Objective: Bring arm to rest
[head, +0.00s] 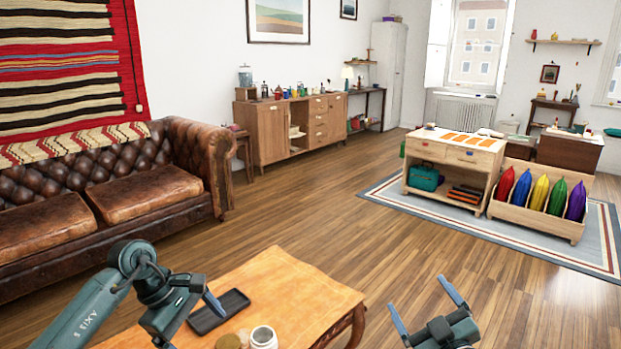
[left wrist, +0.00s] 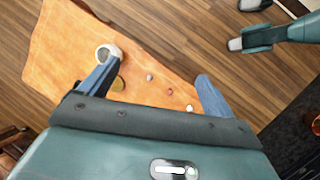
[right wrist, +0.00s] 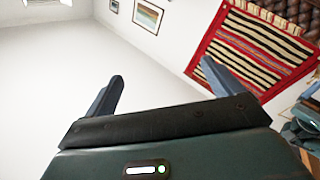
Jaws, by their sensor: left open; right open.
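My left gripper (head: 190,322) reaches over the orange-covered low table (head: 290,280) at the bottom of the head view. It is open, and its fingers show apart in the left wrist view (left wrist: 159,68) with nothing held between them. My right gripper (head: 421,299) is open, with its fingers spread upward over the floor right of the table. In the right wrist view its fingers (right wrist: 162,72) are empty, facing the white wall and the striped red rug hanging (right wrist: 252,50).
A black tray (head: 219,312), a white jar (head: 263,337) and a round brown lid (head: 228,342) are on the table. Small pebble-like items (left wrist: 149,76) lie there too. A brown leather sofa (head: 130,185) stands left. Wooden floor (head: 330,200) is clear toward the toy shelf (head: 455,165).

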